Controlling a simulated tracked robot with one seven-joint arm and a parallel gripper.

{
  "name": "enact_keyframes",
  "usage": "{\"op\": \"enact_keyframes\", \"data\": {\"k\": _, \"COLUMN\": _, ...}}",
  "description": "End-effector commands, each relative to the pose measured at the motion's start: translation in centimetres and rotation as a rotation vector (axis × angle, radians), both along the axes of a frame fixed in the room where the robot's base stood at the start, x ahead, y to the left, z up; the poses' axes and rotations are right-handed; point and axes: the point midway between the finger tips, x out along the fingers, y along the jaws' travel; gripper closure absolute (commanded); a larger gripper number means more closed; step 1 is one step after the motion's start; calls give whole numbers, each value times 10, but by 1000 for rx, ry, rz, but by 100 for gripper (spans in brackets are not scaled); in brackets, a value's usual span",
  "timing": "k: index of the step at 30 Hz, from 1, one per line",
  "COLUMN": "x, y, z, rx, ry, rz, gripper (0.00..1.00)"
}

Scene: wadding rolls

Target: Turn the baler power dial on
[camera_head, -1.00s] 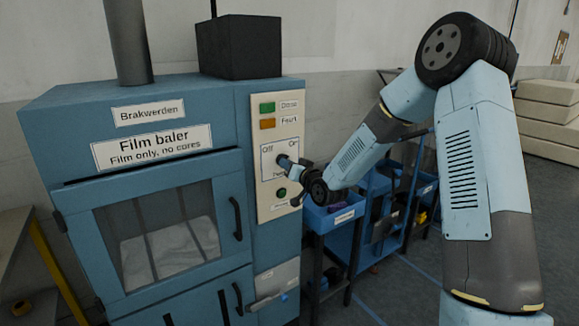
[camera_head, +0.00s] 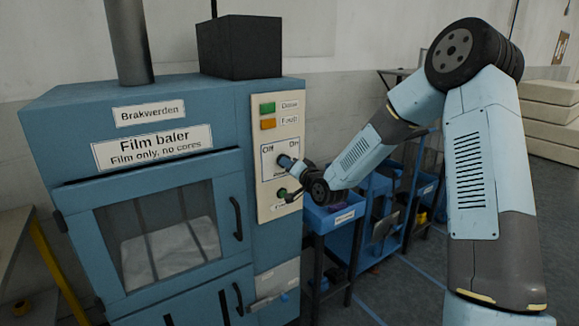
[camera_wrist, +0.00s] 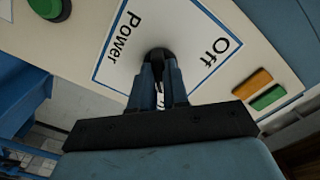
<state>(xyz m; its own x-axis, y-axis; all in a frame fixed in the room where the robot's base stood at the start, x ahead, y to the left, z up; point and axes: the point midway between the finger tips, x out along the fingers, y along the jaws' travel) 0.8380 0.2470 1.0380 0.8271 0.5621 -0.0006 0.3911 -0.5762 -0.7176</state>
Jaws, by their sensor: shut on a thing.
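The power dial (camera_wrist: 157,54) is a dark knob on the white Off/On plate (camera_wrist: 196,22) of the film baler's cream control panel (camera_head: 267,208). In the head view the plate shows right of the baler door, with Off at its left and On at its right. My gripper (camera_wrist: 159,72) is shut on the dial, one finger on each side. It also shows in the head view (camera_head: 288,164), reaching in from the right. The fingers hide much of the dial, so I cannot tell which label it points to. The wrist view is rolled, with the lettering slanted.
A green lamp (camera_head: 267,107) and an orange lamp (camera_head: 268,124) sit above the plate. A green button (camera_wrist: 46,4) is below it. A blue bin (camera_head: 335,215) on a trolley stands close under my wrist. The baler door (camera_head: 160,230) is closed.

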Motion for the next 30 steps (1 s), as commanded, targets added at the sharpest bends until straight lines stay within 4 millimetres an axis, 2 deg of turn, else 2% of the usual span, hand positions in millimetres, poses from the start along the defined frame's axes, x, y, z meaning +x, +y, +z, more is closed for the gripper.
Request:
{"op": "enact_keyframes", "data": {"k": 1, "x": 4, "y": -6, "z": 0, "rx": 1, "ry": 0, "rz": -13, "gripper": 100}}
{"op": "enact_keyframes", "data": {"k": 4, "x": 4, "y": -7, "z": 0, "rx": 0, "ry": 0, "rz": -13, "gripper": 100}}
{"op": "enact_keyframes", "data": {"k": 5, "x": 4, "y": -7, "z": 0, "rx": 1, "ry": -1, "rz": -14, "gripper": 84}}
{"op": "enact_keyframes", "data": {"k": 13, "x": 2, "y": -4, "z": 0, "rx": 0, "ry": 0, "rz": -8, "gripper": 60}}
{"op": "enact_keyframes", "data": {"k": 23, "x": -3, "y": -5, "z": 0, "rx": -1, "ry": -1, "rz": -4, "gripper": 60}}
{"op": "enact_keyframes", "data": {"k": 26, "x": -12, "y": -12, "z": 0, "rx": -2, "ry": 1, "rz": -6, "gripper": 60}}
{"op": "enact_keyframes", "data": {"k": 30, "x": -32, "y": -26, "z": -1, "rx": -3, "ry": 1, "rz": -5, "gripper": 60}}
